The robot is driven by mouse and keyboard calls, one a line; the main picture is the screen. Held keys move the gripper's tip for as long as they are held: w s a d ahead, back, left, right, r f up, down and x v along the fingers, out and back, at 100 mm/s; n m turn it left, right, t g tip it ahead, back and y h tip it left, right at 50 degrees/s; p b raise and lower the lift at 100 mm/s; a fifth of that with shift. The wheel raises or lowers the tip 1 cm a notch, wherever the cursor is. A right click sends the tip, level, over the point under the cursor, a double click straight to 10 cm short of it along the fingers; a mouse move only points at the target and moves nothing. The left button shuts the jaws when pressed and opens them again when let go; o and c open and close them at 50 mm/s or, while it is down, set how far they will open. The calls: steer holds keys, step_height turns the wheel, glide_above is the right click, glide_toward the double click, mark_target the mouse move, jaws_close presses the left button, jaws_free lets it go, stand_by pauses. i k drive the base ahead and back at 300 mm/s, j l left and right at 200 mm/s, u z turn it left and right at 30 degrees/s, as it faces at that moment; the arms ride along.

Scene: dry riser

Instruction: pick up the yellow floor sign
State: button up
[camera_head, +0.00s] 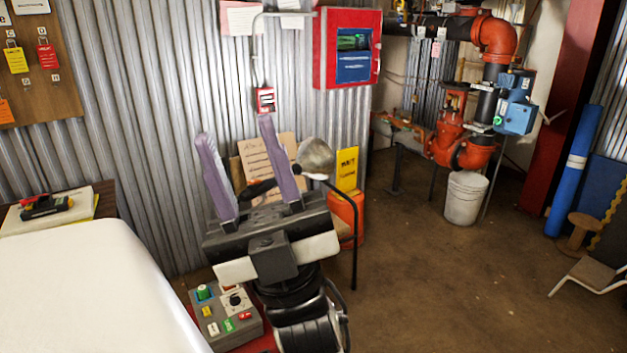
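A yellow upright panel with dark lettering (347,170), which looks like the floor sign, stands near the corrugated wall just right of centre. Its lower part is hidden behind an orange-red container and a black-framed chair. My gripper (233,128) is in the middle foreground with its two purple fingers spread apart and pointing up. Nothing shows held between the fingers. The gripper is to the left of the sign in the picture and closer to the camera, apart from it.
A chair with a black tubular frame (354,240) and a metallic round object (315,156) stand near the sign. A grey control box (226,318) is below my gripper. A white bucket (465,198) sits at right. The brown floor right of centre is clear.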

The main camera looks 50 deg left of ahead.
mark_target(347, 158)
steer(key=u, duration=1.3)
steer(key=i+l+z, duration=0.4)
steer(key=l, duration=0.25)
steer(key=i+l+z, duration=0.4)
steer(key=i+l, duration=0.2)
steer(key=i, duration=0.2)
steer(key=i+l+z, duration=0.1)
steer(key=i, duration=0.3)
steer(key=i+l, duration=0.3)
steer(key=i, duration=0.15)
steer(key=i+u, duration=0.35)
steer(key=i, duration=0.15)
steer(key=i+u, duration=0.4)
steer(key=i, duration=0.15)
steer(key=i+u, duration=0.3)
steer(key=i, duration=0.25)
steer(key=i+l+u, duration=0.1)
steer(key=i+u, duration=0.25)
steer(key=i, duration=0.2)
steer(key=i+l+u, duration=0.1)
steer(key=i+u, duration=0.25)
steer(key=i, duration=0.5)
